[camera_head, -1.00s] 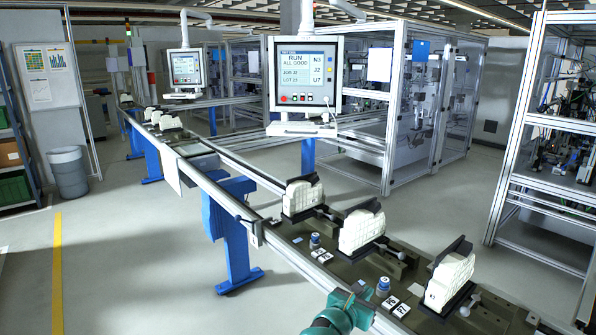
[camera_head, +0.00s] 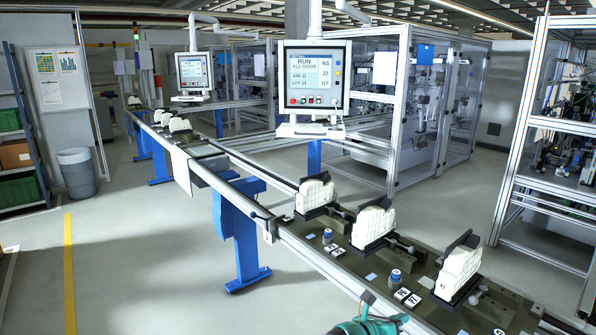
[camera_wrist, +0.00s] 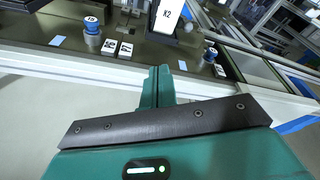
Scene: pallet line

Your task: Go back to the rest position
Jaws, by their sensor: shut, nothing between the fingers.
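My gripper (camera_wrist: 158,84) shows in the wrist view as a teal body with a dark plate and narrow teal fingers. The fingers are together with nothing between them. They point toward the line's pale front rail and are apart from the fixtures beyond it. In the head view only a teal part of my arm (camera_head: 372,325) shows at the bottom edge, in front of the rail; the fingertips cannot be made out there.
The pallet line (camera_head: 262,222) runs from front right to back left. It carries white blocks (camera_head: 372,226) in dark holders, blue-capped posts (camera_head: 395,279) and small white labelled tiles (camera_head: 413,300). A screen (camera_head: 314,77) hangs behind. Open floor (camera_head: 150,270) lies at the left.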

